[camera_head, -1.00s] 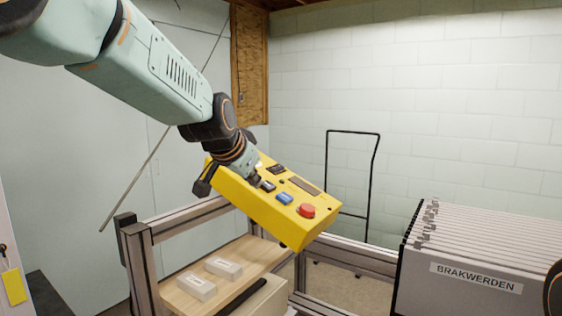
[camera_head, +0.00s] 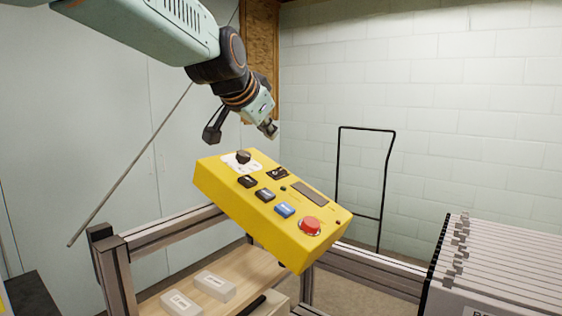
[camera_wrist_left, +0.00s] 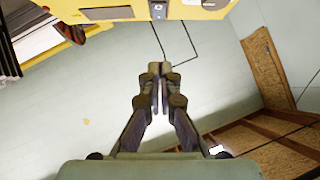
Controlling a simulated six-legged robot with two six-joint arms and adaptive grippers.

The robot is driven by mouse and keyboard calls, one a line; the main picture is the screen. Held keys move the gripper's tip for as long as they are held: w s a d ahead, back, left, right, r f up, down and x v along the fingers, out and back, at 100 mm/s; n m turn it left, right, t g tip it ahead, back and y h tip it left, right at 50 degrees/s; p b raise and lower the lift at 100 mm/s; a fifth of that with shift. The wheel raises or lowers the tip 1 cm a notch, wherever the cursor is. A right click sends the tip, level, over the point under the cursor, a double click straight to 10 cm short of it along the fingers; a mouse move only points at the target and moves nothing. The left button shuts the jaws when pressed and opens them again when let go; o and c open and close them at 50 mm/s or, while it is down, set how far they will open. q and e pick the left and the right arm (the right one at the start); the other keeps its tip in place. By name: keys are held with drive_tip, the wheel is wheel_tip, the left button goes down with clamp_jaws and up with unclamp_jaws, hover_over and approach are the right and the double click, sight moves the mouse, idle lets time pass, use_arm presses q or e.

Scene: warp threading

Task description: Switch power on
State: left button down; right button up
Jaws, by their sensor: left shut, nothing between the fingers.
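A yellow control box (camera_head: 268,210) sits tilted on a metal frame. On its face are a black rotary knob (camera_head: 243,157) on a white plate at the upper left, several black buttons, a blue button (camera_head: 285,210), a dark display (camera_head: 309,193) and a red push button (camera_head: 310,226). My left gripper (camera_head: 270,130) is shut and empty, above the upper edge of the box and apart from it. In the left wrist view the closed fingers (camera_wrist_left: 159,72) point toward the wall, with the yellow box (camera_wrist_left: 190,10) at the top edge. My right gripper is not visible.
A metal profile frame (camera_head: 180,230) runs below the box. Two small pale boxes (camera_head: 214,286) lie on a wooden shelf (camera_head: 250,268). A stack of grey panels (camera_head: 495,262) stands at the right. A black tubular frame (camera_head: 388,185) stands by the block wall.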

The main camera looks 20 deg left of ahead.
use_arm(q)
drive_tip(key=p, duration=0.2)
hover_over(279, 175)
drive_tip(key=f, duration=0.3)
drive_tip(key=s+d+f, duration=0.1)
drive_tip(key=f, duration=0.1)
drive_tip(key=shift+f, duration=0.2)
drive_tip(key=f, duration=0.2)
drive_tip(key=w+f, duration=0.1)
drive_tip(key=shift+a+f, duration=0.1)
drive_tip(key=shift+a, duration=0.2)
drive_tip(key=shift+w+a+f, duration=0.15)
drive_tip(key=shift+a+f, duration=0.05)
drive_tip(key=shift+f, duration=0.1)
drive_tip(key=shift+a, duration=0.15)
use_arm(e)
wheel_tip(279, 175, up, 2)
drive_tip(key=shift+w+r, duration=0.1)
use_arm(q)
drive_tip(key=shift+r, duration=0.1)
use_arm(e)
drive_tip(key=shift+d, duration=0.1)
